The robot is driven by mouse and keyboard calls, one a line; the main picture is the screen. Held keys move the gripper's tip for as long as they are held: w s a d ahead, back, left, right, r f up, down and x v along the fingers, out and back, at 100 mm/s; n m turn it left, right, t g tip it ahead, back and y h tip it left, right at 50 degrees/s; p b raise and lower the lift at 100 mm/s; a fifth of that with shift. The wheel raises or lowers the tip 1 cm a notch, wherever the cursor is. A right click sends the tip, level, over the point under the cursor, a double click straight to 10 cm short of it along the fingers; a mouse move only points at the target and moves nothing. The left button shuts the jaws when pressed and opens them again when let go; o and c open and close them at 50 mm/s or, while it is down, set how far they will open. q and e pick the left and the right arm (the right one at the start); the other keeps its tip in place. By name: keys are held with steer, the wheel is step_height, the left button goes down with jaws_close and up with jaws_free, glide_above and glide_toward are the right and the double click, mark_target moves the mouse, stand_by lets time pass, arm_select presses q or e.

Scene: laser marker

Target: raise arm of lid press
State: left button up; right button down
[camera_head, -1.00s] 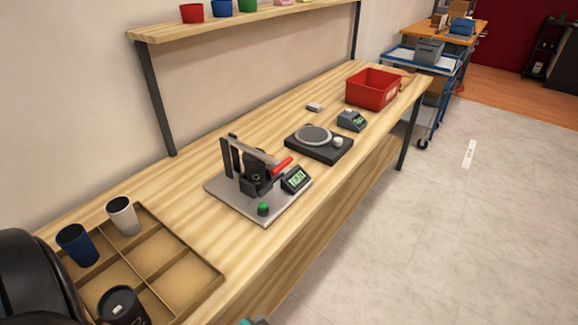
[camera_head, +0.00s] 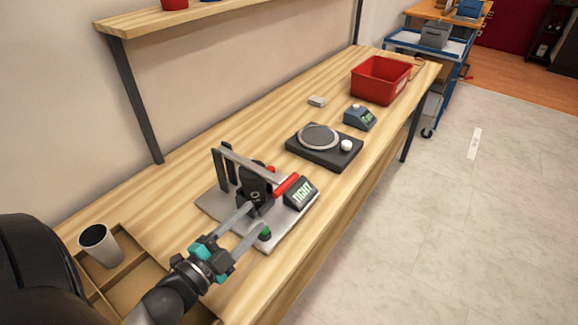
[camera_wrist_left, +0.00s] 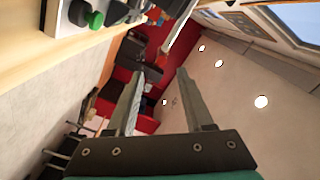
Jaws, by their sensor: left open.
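The lid press stands on a grey base plate (camera_head: 210,205) on the wooden bench. Its grey press arm (camera_head: 255,163) is down, lying across the top of a black cup (camera_head: 256,180). The arm ends in a red handle (camera_head: 286,184) at the right. My left gripper (camera_head: 257,222) is open and empty in front of the press, its fingers pointing toward it and apart from the handle. In the left wrist view its open fingers (camera_wrist_left: 163,78) have nothing between them. The press base (camera_wrist_left: 55,20) and its green button show there at the upper left. My right gripper is out of view.
A display reading TIGHT (camera_head: 301,192) sits close beside the handle. A green button (camera_head: 265,232) is near my fingers. A compartment tray (camera_head: 130,268) with a light cup (camera_head: 100,245) is at the left. A black marker plate (camera_head: 325,153) and red bin (camera_head: 380,80) stand farther back.

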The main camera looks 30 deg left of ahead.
mark_target(293, 176)
arm_select(q)
steer(key=shift+h, duration=0.3)
steer(key=w, duration=0.5)
steer(key=w+d, duration=0.1)
steer(key=w, duration=0.9)
steer(key=shift+d+r+b, duration=0.15)
steer(key=shift+r+b, duration=0.05)
steer(key=shift+b, duration=0.2)
steer(key=shift+c, duration=0.4)
jaws_close()
steer(key=shift+f, duration=0.2)
